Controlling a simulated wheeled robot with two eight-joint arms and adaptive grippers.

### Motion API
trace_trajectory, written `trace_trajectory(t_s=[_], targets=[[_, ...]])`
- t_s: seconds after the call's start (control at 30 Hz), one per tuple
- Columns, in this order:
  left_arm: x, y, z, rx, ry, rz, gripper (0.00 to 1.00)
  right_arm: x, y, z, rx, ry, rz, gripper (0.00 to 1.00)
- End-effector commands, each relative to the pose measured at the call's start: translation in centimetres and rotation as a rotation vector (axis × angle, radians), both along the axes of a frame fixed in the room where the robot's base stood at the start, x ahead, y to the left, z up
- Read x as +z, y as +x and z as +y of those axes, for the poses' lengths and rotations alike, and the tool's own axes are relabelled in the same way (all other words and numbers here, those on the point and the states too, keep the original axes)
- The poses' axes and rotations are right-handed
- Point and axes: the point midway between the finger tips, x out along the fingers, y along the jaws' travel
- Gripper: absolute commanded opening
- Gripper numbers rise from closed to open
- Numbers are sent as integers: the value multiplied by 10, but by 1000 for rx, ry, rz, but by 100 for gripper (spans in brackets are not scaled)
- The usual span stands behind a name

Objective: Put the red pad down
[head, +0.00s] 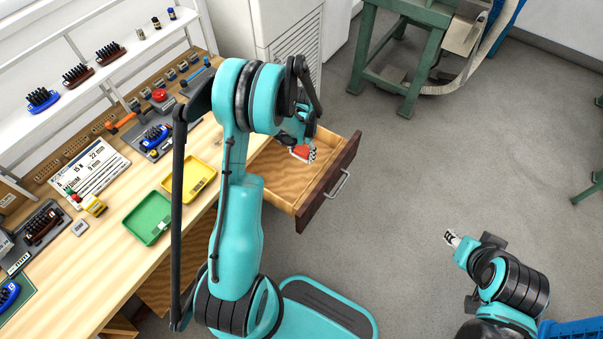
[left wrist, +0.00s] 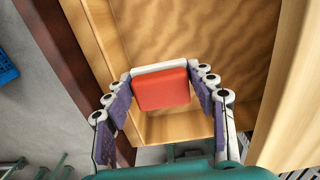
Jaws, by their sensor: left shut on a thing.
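The red pad (head: 301,152) is a small red block with a white edge, over the open wooden drawer (head: 283,187) in the head view. My left gripper (head: 308,146) is at the pad, inside the drawer's outline and partly hidden behind my arm. In the left wrist view the red pad (left wrist: 162,89) sits between the two fingers of my left gripper (left wrist: 160,95), which are shut on it. The drawer's wooden floor (left wrist: 205,35) lies beyond it. I cannot tell whether the pad touches the floor. My right gripper (head: 451,238) is at the lower right, away from the drawer; its opening is unclear.
The workbench (head: 112,250) at left holds a green tray (head: 149,218), a yellow tray (head: 189,179), a white board (head: 90,167) and several brushes. The drawer's dark front (head: 328,183) sticks out over the floor. Grey floor (head: 420,160) is clear at right, below a green metal stand (head: 416,65).

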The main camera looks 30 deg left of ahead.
Motion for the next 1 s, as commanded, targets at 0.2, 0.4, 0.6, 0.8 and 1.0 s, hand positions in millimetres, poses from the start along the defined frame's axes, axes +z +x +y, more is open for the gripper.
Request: trace_trajectory(t_s=[0.2,0.4,0.6,0.8,1.0], targets=[[-27,3,17,-9,0,0,14,-11,0,0,0,0,0,40],[-65,3,17,-10,0,0,14,-28,0,0,0,0,0,40],[-88,3,17,-10,0,0,14,-37,0,0,0,0,0,40],[-117,3,17,-9,0,0,14,-50,0,0,0,0,0,40],[-117,3,17,-9,0,0,14,-48,0,0,0,0,0,40]])
